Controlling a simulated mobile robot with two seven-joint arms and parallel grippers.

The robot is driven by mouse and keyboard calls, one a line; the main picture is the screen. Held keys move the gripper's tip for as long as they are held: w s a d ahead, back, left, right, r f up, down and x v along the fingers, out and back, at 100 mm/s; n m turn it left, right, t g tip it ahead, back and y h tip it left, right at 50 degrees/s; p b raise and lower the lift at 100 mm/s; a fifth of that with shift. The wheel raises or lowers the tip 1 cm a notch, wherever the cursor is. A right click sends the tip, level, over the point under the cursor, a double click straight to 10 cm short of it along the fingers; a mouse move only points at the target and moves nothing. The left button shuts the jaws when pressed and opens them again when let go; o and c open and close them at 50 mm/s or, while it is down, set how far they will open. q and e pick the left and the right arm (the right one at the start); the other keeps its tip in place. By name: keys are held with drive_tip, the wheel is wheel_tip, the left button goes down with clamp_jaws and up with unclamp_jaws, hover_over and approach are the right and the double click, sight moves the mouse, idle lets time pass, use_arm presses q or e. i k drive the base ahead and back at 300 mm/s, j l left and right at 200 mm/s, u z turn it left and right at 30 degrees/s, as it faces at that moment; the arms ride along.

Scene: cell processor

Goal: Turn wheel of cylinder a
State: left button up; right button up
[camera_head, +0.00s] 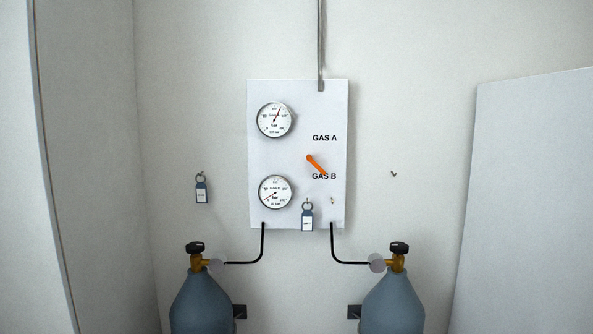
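Two blue-grey gas cylinders stand against the back wall, one at the lower left (200,304) and one at the lower right (393,304). Each has a brass valve with a black wheel on top, the left wheel (195,248) and the right wheel (399,248). No letter shows on either cylinder, so I cannot tell which is cylinder a. A white panel (292,210) above carries the labels GAS A and GAS B. Its orange lever (316,165) points down and right toward GAS B. Neither of my grippers is in view.
Upper gauge (275,120) and lower gauge (275,192) sit on the panel. Black hoses link valves and panel. A white slab (530,200) stands at right.

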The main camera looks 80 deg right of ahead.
sight(398, 247)
drive_tip(key=z, duration=2.45)
